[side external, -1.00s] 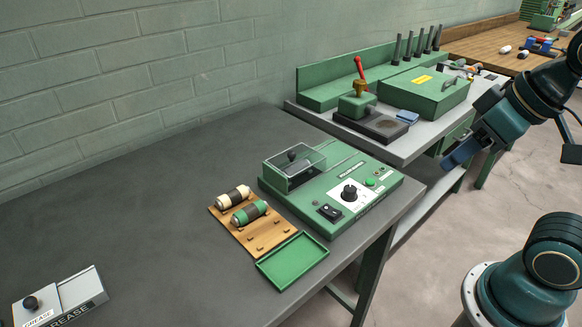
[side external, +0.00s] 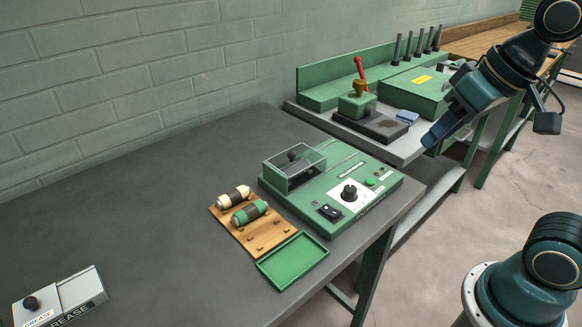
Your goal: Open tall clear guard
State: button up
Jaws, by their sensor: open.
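The clear guard (side external: 306,162) is a transparent box on the left part of the green machine (side external: 325,210), and it stands down over a dark spindle part. The machine's front panel has a black knob, a green button and a black switch. My gripper (side external: 432,142) is to the right of the machine and above it, near the edge of the rear bench, apart from the guard. It points down and left. Its jaws are open, with nothing seen between them.
A wooden rack (side external: 255,232) holds two rollers, one cream and one green, left of the machine. An empty green tray (side external: 292,262) lies in front. A grease box (side external: 62,298) is at lower left. The rear bench carries a red-handled press (side external: 358,98) and a green case (side external: 412,92).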

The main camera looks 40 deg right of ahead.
jog(key=w+a+r+m, duration=0.1)
jog(key=w+r+m, duration=0.1)
jog(key=w, duration=0.5)
jog(key=m+g+y, duration=0.2)
jog(key=m+g, duration=0.1)
jog(key=m, duration=0.3)
send_over(294, 152)
jog(key=s+d, duration=0.3)
notch_tip(294, 152, down, 5)
jog(key=shift+w+a, duration=0.15)
jog(key=shift+w, duration=0.1)
jog(key=shift+f, duration=0.1)
jog(key=shift+x, duration=6.8)
grip_shut()
